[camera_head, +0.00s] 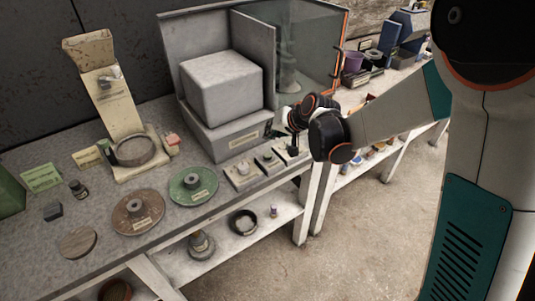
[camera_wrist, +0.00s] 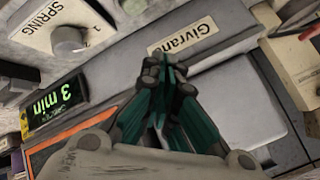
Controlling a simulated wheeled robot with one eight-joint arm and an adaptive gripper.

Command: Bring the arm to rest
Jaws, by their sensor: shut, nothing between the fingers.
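I cannot tell whether the tips touch anything.
A green disc (camera_head: 193,185) and a brown disc (camera_head: 138,211) lie to the left. The wrist view shows a "3 min" display (camera_wrist: 53,104) and a knob (camera_wrist: 68,39). Floor lies clear in front.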

